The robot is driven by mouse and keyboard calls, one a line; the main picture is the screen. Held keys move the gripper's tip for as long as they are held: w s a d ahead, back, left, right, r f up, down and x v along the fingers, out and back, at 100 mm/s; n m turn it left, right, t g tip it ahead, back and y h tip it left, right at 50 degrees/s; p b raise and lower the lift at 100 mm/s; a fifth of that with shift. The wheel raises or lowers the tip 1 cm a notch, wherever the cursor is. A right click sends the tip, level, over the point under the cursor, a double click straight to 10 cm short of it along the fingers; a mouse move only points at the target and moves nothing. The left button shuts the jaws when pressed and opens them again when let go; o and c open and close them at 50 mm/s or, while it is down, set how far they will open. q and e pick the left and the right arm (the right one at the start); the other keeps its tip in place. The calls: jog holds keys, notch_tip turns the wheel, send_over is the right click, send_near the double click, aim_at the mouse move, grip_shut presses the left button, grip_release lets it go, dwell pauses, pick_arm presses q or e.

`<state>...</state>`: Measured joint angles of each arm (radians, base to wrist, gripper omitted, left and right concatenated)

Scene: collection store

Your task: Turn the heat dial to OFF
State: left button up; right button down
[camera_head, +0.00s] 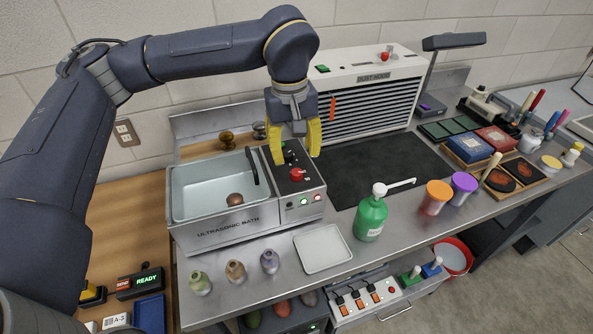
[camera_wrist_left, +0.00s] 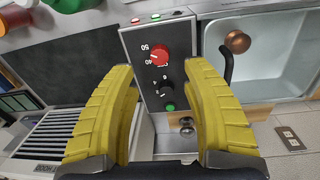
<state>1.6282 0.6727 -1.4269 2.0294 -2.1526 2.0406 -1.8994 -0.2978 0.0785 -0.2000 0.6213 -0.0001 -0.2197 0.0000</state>
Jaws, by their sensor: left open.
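The ultrasonic bath's control panel (camera_head: 283,181) lies right of its basin. On it is a red dial (camera_head: 297,174), which also shows in the left wrist view (camera_wrist_left: 159,52) with "50" and "40" beside it; its pointer setting is too small to read surely. A black dial (camera_wrist_left: 165,87) with a small scale sits behind the red dial, and a green button (camera_wrist_left: 170,107) sits beyond that. My left gripper (camera_head: 294,153) is open and points down over the panel, its yellow fingers apart on either side of the dials, holding nothing. My right gripper is out of view.
The dust hood (camera_head: 364,94) stands behind and right of the gripper. A green pump bottle (camera_head: 370,218), a white tray (camera_head: 323,248) and small bottles (camera_head: 235,272) stand in front. The dark mat (camera_head: 385,165) is clear.

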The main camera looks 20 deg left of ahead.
aim_at(296, 172)
pick_arm(q)
jog(key=shift+d+f, duration=0.15)
jog(key=shift+f, duration=3.15)
grip_shut()
